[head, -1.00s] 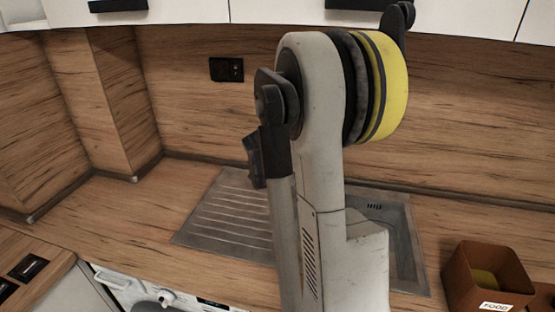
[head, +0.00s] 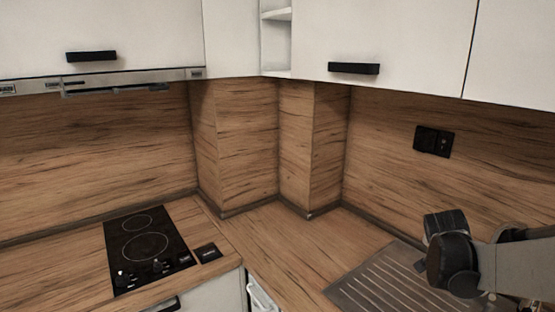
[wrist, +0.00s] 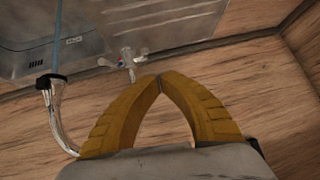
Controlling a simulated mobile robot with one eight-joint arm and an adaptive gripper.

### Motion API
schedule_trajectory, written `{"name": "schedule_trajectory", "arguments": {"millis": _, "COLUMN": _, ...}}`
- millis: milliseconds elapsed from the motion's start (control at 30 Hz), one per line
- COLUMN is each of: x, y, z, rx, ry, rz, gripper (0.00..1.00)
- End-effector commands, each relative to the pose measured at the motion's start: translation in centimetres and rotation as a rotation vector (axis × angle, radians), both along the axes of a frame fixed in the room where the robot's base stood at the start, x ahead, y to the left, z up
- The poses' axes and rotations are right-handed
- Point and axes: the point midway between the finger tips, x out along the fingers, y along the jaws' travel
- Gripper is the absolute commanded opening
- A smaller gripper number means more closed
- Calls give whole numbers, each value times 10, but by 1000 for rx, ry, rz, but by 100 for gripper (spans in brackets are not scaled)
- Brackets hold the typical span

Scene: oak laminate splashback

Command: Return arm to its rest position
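My gripper (wrist: 158,82) shows in the wrist view with two yellow fingers. Their tips meet, and nothing is visible held between them. Behind the fingers are a metal sink (wrist: 130,25), a small tap fitting (wrist: 126,62) and a curved chrome spout (wrist: 56,115), apart from the fingers as far as I can tell. In the head view, part of my arm (head: 520,262) with dark joint parts reaches in from the lower right, over the sink's ribbed drainboard (head: 385,282). My gripper cannot be made out there.
A black cooktop (head: 147,245) lies in the left counter under a hood (head: 125,82). White wall cabinets (head: 390,35) run along the top. A wooden corner pillar (head: 312,150) juts out at the back. A black socket (head: 434,141) is on the right wall. The corner counter (head: 275,235) is clear.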

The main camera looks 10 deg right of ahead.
Motion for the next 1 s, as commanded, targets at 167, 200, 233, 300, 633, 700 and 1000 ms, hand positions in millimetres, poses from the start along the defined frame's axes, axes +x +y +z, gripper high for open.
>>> {"name": "schedule_trajectory", "arguments": {"millis": 167, "x": -22, "y": 99, "z": 11, "rx": 11, "ry": 63, "rz": 227, "gripper": 0}}
{"name": "schedule_trajectory", "arguments": {"millis": 200, "x": -29, "y": 119, "z": 12, "rx": 13, "ry": 78, "rz": 279, "gripper": 0}}
{"name": "schedule_trajectory", "arguments": {"millis": 233, "x": -34, "y": 134, "z": 13, "rx": 14, "ry": 88, "rz": 317, "gripper": 0}}
{"name": "schedule_trajectory", "arguments": {"millis": 300, "x": -49, "y": 168, "z": 12, "rx": 14, "ry": 110, "rz": 407, "gripper": 0}}
{"name": "schedule_trajectory", "arguments": {"millis": 633, "x": -136, "y": 298, "z": -16, "rx": 1, "ry": 188, "rz": 825, "gripper": 0}}
{"name": "schedule_trajectory", "arguments": {"millis": 700, "x": -151, "y": 315, "z": -24, "rx": -4, "ry": 197, "rz": 891, "gripper": 0}}
{"name": "schedule_trajectory", "arguments": {"millis": 1000, "x": -176, "y": 341, "z": -36, "rx": -13, "ry": 212, "rz": 1005, "gripper": 0}}
